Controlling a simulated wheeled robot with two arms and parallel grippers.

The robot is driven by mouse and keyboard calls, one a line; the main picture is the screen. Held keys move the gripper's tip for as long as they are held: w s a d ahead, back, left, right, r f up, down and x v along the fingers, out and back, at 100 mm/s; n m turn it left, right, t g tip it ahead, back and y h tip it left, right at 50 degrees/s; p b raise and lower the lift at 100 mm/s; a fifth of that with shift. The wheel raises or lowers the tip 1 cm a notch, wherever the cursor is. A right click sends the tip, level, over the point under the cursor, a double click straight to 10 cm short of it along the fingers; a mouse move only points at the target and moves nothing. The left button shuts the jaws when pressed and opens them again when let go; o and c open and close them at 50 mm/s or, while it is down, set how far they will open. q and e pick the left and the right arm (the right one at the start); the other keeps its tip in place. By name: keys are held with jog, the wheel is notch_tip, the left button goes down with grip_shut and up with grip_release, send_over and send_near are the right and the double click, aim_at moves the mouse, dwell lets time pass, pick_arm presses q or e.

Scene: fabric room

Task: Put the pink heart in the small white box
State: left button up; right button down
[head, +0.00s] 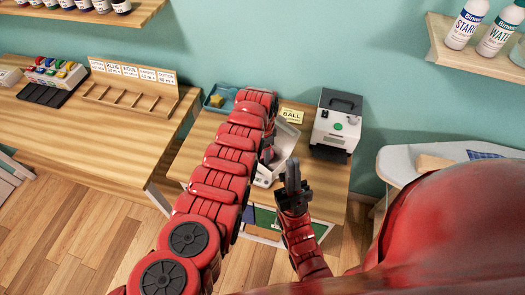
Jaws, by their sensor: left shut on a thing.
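A white box-like thing (286,134) stands on the small wooden table, partly covered by my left arm and gripper; I cannot tell its full shape. My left gripper (268,151) points down at the near left side of this white thing. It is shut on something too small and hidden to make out. I do not see the pink heart anywhere in the head view. My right gripper (291,178) is raised in front of the table, right of the left one; its fingers look dark and close together, and I cannot tell whether they are open.
A blue tray (214,100) with a yellow thing lies at the table's back left. A label card reading "BALL" (292,115) and a white machine (337,121) stand at the back. A longer wooden table (110,135) is at the left, an ironing board (395,160) at the right.

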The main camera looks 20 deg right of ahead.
pick_arm(q)
jog(key=shift+f, duration=0.15)
jog(key=o, duration=1.3)
jog(key=shift+r, duration=0.8)
notch_tip(320, 180, up, 11)
jog(key=shift+f+b, duration=0.15)
jog(key=shift+b, duration=0.25)
